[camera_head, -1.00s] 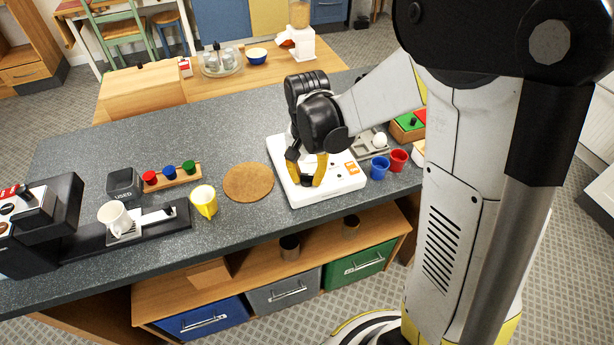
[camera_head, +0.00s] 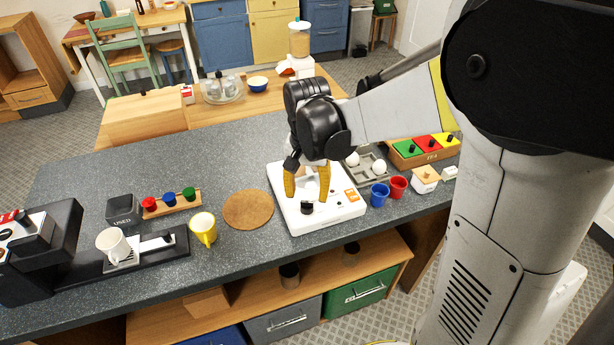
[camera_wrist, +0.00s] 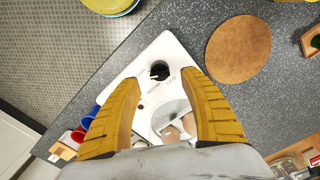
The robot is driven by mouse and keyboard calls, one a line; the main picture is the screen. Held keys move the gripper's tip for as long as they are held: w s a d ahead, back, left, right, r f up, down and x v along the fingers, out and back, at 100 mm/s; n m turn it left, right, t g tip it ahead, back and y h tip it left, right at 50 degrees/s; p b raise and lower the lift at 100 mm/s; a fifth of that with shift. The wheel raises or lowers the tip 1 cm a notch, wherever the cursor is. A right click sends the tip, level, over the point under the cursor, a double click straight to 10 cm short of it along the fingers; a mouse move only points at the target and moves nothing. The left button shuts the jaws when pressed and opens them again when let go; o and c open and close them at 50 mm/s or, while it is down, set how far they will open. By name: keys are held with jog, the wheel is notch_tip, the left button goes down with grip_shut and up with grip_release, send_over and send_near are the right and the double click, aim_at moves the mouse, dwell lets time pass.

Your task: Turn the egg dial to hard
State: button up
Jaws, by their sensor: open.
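A white egg cooker (camera_head: 340,212) stands on the grey counter, with an orange label on its right side. Its black round dial (camera_head: 307,207) sits at the front and also shows in the wrist view (camera_wrist: 159,70), with small marks around it that are too small to read. My gripper (camera_head: 307,188) points down over the cooker, just behind and above the dial. In the wrist view the yellow fingers (camera_wrist: 160,84) are spread wide and empty, with the dial beyond and between their tips. The fingers do not appear to touch the dial.
A round cork mat (camera_head: 248,209) lies left of the cooker. A blue cup (camera_head: 379,194) and a red cup (camera_head: 398,187) stand close at its right. An egg tray (camera_head: 375,180) is behind the cups. The counter left of the cooker's back is clear.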

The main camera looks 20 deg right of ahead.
aim_at(307, 202)
notch_tip(307, 202, up, 7)
jog(key=shift+r, duration=0.1)
dwell(0.5)
jog(key=s+r+n+t+b, duration=0.1)
jog(key=s+n+t, duration=0.5)
jog(key=s, duration=0.6)
jog(key=shift+s+r+t, duration=0.25)
jog(key=shift+s+t, duration=0.1)
jog(key=shift+t, duration=0.25)
